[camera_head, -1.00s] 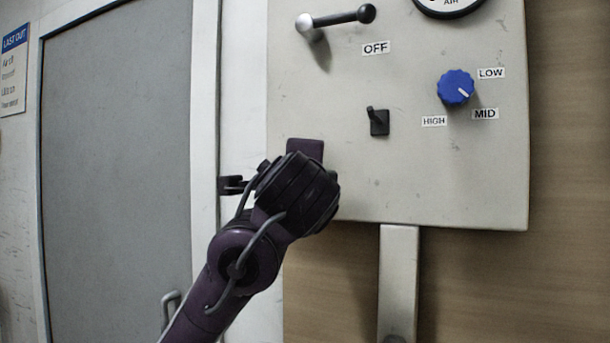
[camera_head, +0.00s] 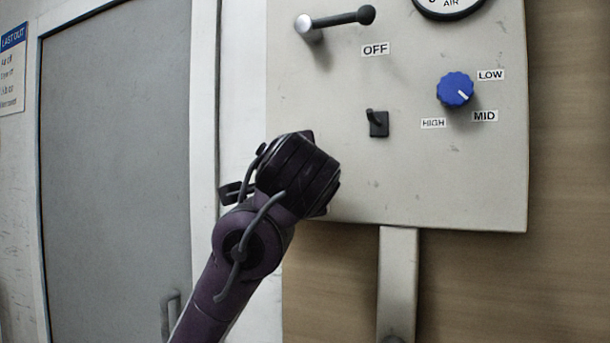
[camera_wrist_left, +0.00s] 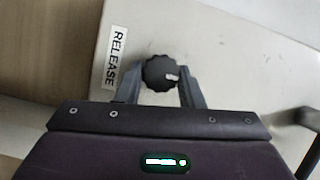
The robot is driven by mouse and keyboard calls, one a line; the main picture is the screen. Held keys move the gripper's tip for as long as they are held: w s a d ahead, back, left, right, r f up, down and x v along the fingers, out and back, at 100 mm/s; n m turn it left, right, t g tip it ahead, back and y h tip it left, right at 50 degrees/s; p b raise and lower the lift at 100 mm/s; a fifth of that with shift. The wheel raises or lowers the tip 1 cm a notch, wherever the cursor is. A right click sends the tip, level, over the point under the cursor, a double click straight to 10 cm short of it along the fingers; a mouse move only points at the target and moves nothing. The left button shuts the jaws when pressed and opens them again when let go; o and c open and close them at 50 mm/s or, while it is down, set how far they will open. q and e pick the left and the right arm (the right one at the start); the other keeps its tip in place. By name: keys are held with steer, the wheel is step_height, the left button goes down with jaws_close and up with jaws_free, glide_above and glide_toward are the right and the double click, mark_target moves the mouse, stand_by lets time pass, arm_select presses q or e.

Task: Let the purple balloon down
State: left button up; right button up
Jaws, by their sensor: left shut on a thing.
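My left gripper (camera_wrist_left: 162,86) is shut on a round black knob (camera_wrist_left: 158,70) on the pale panel, with one finger on each side of it. The knob has a white mark towards its right side, and a RELEASE label (camera_wrist_left: 116,58) is to its left. In the head view my left wrist covers the panel's lower left corner and hides the fingers and the knob. My right gripper and the purple balloon are not in view.
The panel (camera_head: 450,190) also carries a lever (camera_head: 340,18) by an OFF label, a small black hook-like switch (camera_head: 378,123), a blue dial (camera_head: 455,90) pointing towards MID, and part of a gauge (camera_head: 448,5). A grey door (camera_head: 115,170) is at the left.

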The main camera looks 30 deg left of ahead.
arm_select(q)
steer(key=o, duration=1)
steer(key=shift+a, duration=0.1)
steer(key=b+v, duration=0.2)
steer(key=v, duration=0.6)
steer(key=shift+w+f, duration=0.1)
steer(key=shift+f, duration=0.1)
